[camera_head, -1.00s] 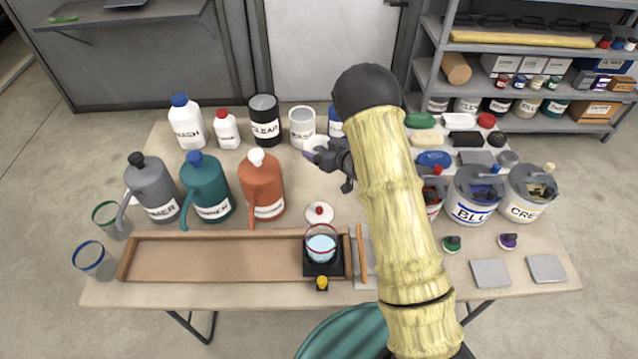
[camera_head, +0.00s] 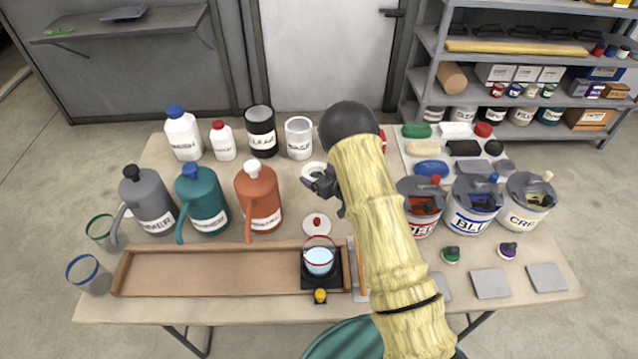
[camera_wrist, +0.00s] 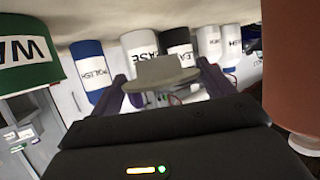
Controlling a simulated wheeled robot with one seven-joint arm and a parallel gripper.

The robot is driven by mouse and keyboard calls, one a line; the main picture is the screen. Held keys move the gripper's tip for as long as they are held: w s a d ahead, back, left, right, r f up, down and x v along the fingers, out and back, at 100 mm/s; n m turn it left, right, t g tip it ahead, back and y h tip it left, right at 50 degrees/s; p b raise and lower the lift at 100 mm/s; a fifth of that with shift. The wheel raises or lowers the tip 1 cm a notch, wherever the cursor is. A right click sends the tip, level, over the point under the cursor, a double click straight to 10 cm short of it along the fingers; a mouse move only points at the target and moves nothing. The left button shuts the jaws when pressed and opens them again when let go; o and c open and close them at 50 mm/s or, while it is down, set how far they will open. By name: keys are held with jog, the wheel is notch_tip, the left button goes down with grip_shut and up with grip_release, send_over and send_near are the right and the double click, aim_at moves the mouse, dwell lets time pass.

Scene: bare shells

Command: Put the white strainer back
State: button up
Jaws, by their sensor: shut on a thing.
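The white strainer (camera_head: 312,171) shows in the head view as a pale ring with a darker middle, at my gripper (camera_head: 319,182) above the table behind the red-knobbed lid. In the wrist view the strainer (camera_wrist: 166,72) is a pale, wide, flat-topped shape between the two fingers of my gripper (camera_wrist: 162,86). The gripper is shut on it. The fingers partly cover its lower part, and its mesh is not clear.
A white BASE can (camera_head: 299,138), a black CLEAR can (camera_head: 260,130) and white bottles (camera_head: 183,135) stand at the back. An orange jug (camera_head: 260,200) is left of the gripper. Labelled buckets (camera_head: 473,205) stand right.

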jog(key=shift+f, duration=2.1)
jog(key=shift+f, duration=0.4)
jog(key=shift+s+f+b, duration=0.15)
jog(key=shift+b, duration=0.15)
